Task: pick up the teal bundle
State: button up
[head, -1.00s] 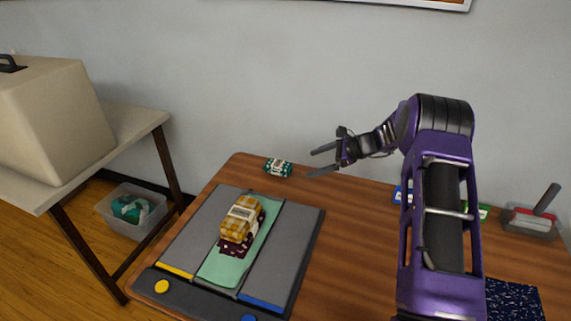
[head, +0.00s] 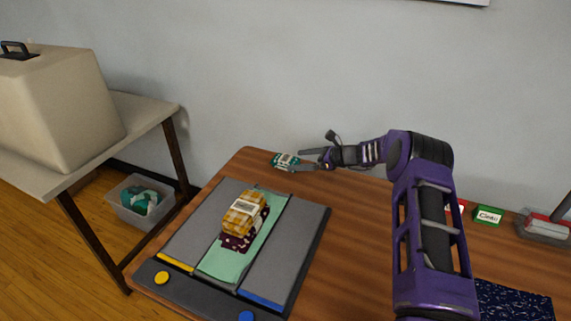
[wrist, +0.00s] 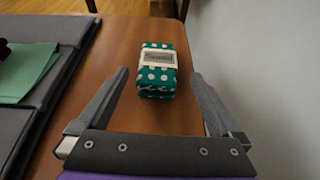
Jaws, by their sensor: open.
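The teal bundle (head: 286,161) lies on the wooden table near its back left edge, by the wall. In the wrist view the teal bundle (wrist: 158,77) shows white dots and a pale paper band with a label. My gripper (head: 298,161) is open, with its fingers pointing at the bundle. In the wrist view my gripper (wrist: 164,82) has its fingers wide apart, with the bundle ahead between their lines. I cannot tell whether the tips have reached its sides. Nothing is held.
A grey folding board (head: 291,250) lies left on the table, with green cloth (head: 226,264) and a yellow checked bundle (head: 243,212) stacked on a dark one. A green card box (head: 488,216) stands at right. The wall (wrist: 262,70) is close on the right in the wrist view.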

aim_at(288, 159)
jog(key=shift+a+r+b+x, duration=0.1)
jog(key=shift+r+x, duration=0.05)
jog(key=shift+x, duration=0.75)
jog(key=shift+a+r+b+x, duration=0.1)
jog(key=shift+r+x, duration=0.1)
jog(key=shift+x, duration=0.7)
jog(key=shift+a+r+b+x, duration=0.1)
jog(key=shift+r+x, duration=0.05)
jog(key=shift+x, duration=0.75)
jog(key=shift+c, duration=0.3)
jog(key=c, duration=1.4)
